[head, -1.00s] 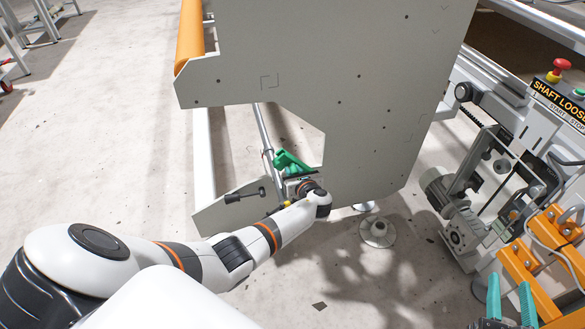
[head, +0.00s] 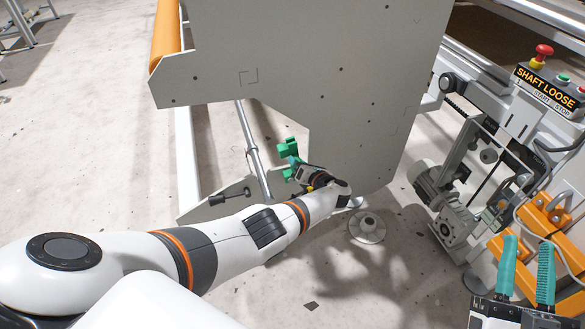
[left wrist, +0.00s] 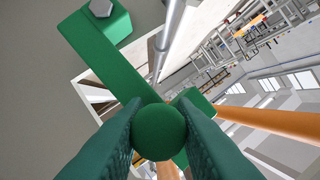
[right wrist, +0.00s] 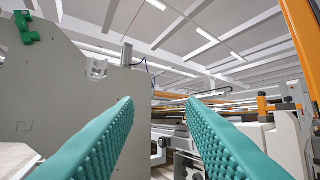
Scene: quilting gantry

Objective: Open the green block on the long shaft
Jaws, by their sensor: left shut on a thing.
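The green block (head: 288,148) is at the lower edge of the big grey plate, just right of the long metal shaft (head: 252,150). In the head view a gap shows between them. In the left wrist view a green bar (left wrist: 105,55) runs from a bolted end to a round green knob (left wrist: 158,132), with the shaft (left wrist: 171,30) behind. My left gripper (head: 293,166) is shut on this knob, a finger on each side. My right gripper (head: 527,268) is open and empty at the lower right, away from the block; its spread fingers show in the right wrist view (right wrist: 160,110).
The grey plate (head: 330,100) stands beside my left arm. A machine with a SHAFT LOOSE panel (head: 545,88) and orange brackets (head: 545,215) is at right. Another green piece (right wrist: 25,28) shows in the right wrist view.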

